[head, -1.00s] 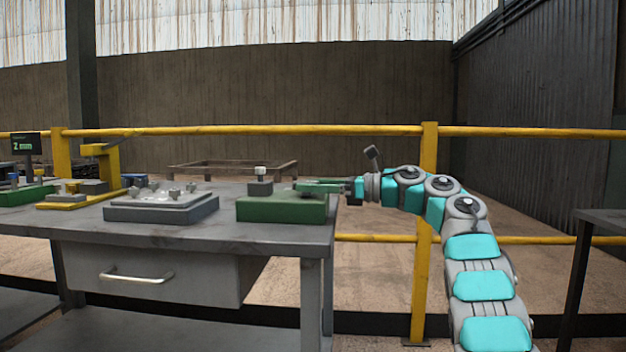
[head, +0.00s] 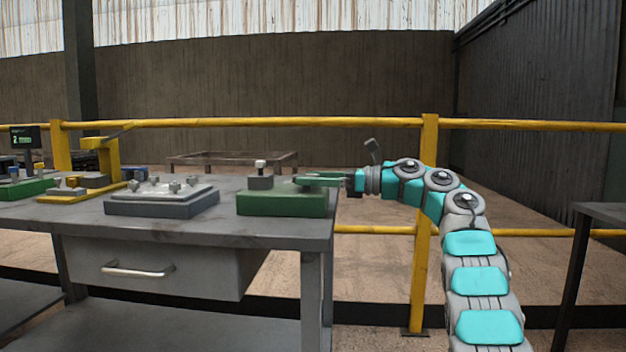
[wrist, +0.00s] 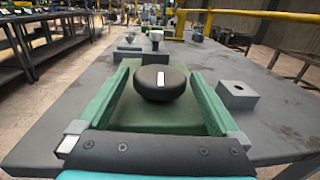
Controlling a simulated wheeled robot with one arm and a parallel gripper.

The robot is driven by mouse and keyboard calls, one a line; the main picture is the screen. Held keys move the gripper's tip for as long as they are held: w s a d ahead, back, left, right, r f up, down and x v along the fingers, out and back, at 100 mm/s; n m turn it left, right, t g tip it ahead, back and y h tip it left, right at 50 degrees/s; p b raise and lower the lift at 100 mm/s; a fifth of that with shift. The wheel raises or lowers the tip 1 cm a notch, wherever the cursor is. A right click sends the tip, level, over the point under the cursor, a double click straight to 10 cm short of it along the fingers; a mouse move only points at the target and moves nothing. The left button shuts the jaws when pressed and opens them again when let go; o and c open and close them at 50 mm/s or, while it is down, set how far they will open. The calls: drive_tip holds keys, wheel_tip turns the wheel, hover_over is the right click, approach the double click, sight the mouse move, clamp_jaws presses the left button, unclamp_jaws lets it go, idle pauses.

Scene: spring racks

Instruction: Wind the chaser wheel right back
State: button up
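The chaser wheel (wrist: 161,83) is a black round knob with a white mark on top, in the middle of the wrist view. It sits on a green block (wrist: 160,113), which stands at the table's right end in the head view (head: 282,203). My gripper (wrist: 161,72) has two green fingers, one on each side of the wheel, with narrow gaps showing between fingers and wheel. In the head view my gripper (head: 318,179) reaches in level from the right, just above the block. The wheel is not clearly visible there, behind the fingers.
A grey fixture plate with knobs (head: 162,198) is left of the green block on the grey table (head: 150,229). A yellow clamp stand (head: 100,165) and a small display (head: 24,138) stand further left. A grey block with a hole (wrist: 237,95) lies right of my fingers.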

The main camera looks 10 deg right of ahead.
drive_tip(key=v, duration=0.7)
drive_tip(key=shift+d, duration=0.4)
drive_tip(key=shift+s, duration=0.15)
